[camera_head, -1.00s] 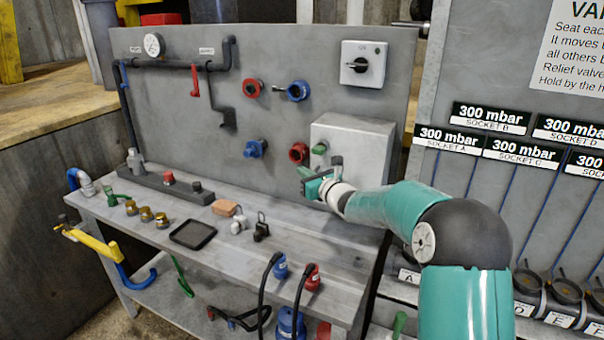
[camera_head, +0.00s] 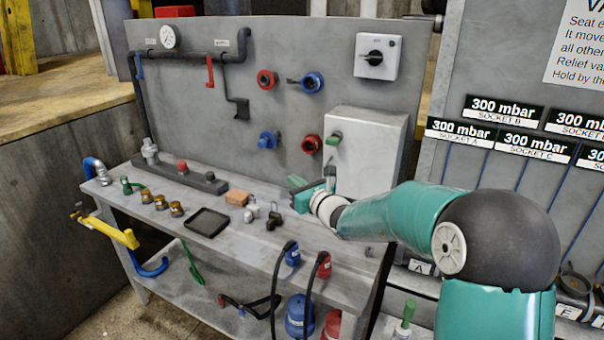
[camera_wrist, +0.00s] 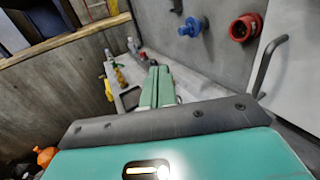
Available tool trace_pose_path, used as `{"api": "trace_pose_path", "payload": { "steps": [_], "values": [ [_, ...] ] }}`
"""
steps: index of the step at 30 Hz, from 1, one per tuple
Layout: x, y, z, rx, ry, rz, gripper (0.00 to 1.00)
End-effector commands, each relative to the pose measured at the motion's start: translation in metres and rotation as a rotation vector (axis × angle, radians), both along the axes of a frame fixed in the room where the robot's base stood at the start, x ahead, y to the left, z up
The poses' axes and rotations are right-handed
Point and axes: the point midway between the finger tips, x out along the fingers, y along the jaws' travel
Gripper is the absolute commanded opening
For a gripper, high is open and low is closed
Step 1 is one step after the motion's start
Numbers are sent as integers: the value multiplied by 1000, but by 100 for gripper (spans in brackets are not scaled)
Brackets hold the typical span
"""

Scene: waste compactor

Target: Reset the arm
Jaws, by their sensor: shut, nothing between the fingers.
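My arm reaches in from the lower right in the head view, its teal links bent at a dark round joint. My gripper (camera_head: 303,192) is above the right part of the grey workbench (camera_head: 262,252), in front of the light grey box on the panel. In the wrist view my gripper (camera_wrist: 157,85) shows its two teal fingers side by side and together, with nothing between them. It points along the bench, apart from the panel.
The grey box (camera_head: 368,150) with a green knob stands just behind my gripper. Red socket (camera_head: 311,144) and blue socket (camera_head: 269,140) stick out of the panel. A black tray (camera_head: 207,222), brass fittings (camera_head: 161,202) and padlocks (camera_head: 273,219) lie on the bench. A bent handle (camera_wrist: 268,62) is close right.

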Motion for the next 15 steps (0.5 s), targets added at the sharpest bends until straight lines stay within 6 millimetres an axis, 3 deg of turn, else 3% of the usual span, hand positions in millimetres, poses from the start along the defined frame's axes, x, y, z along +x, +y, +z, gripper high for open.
{"api": "trace_pose_path", "payload": {
  "steps": [5,9,15],
  "values": [
    [-26,11,17,-114,-69,74,0],
    [-76,25,40,-356,-204,225,0],
    [-162,25,50,-761,-408,463,0]
  ]
}}
